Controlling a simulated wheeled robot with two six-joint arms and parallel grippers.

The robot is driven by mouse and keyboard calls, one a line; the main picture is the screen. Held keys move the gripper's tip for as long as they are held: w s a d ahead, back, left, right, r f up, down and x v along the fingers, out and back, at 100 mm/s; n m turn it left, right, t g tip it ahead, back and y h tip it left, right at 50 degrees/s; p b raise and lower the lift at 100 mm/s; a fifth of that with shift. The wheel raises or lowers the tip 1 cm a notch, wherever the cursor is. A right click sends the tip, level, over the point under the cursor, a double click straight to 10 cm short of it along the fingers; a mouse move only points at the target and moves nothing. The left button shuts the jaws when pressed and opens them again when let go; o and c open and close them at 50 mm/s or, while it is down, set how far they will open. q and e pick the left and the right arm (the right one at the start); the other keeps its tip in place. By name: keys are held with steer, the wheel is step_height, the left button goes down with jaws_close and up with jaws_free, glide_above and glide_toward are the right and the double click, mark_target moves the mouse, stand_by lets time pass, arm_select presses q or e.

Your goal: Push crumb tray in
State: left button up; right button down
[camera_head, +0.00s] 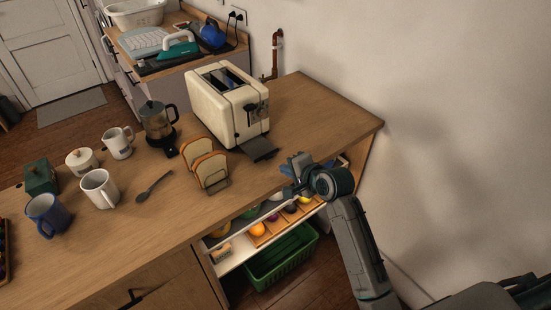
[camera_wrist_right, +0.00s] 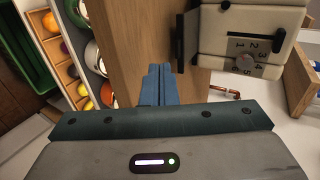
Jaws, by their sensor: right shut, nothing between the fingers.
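The cream toaster (camera_head: 226,105) stands upright on the wooden counter, and its numbered dial side shows in the right wrist view (camera_wrist_right: 280,22). The dark crumb tray (camera_head: 260,149) sticks out from the toaster's base toward the counter's front edge. It also shows as a dark plate in the right wrist view (camera_wrist_right: 188,38). My right gripper (camera_head: 287,166) is shut and empty, just right of the tray's outer end and apart from it. Its blue fingers point toward the counter in the wrist view (camera_wrist_right: 158,84). My left gripper is in neither view.
Below the counter, an open shelf holds fruit, and a green crate (camera_head: 283,262) stands underneath. The counter right of the toaster is clear.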

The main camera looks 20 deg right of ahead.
mark_target(252, 142)
steer(key=shift+w+a+f+p, duration=0.1)
steer(key=shift+w+a+p, duration=0.2)
steer(key=shift+w, duration=0.5)
steer(key=shift+w+a+f+p, duration=0.15)
steer(key=shift+w+a, duration=0.1)
steer(key=shift+w, duration=0.6)
steer(key=shift+w+a+f+p, duration=0.1)
steer(key=shift+w+a+p, duration=0.2)
steer(key=shift+w, duration=0.5)
steer(key=shift+w, duration=0.1)
steer(key=w+a, duration=0.1)
steer(key=w, duration=0.2)
steer(key=w+a, duration=0.1)
steer(key=w, duration=0.2)
steer(key=w+a+p, duration=0.1)
steer(key=w, duration=0.2)
steer(key=shift+a, duration=0.2)
steer(key=shift+r, duration=0.1)
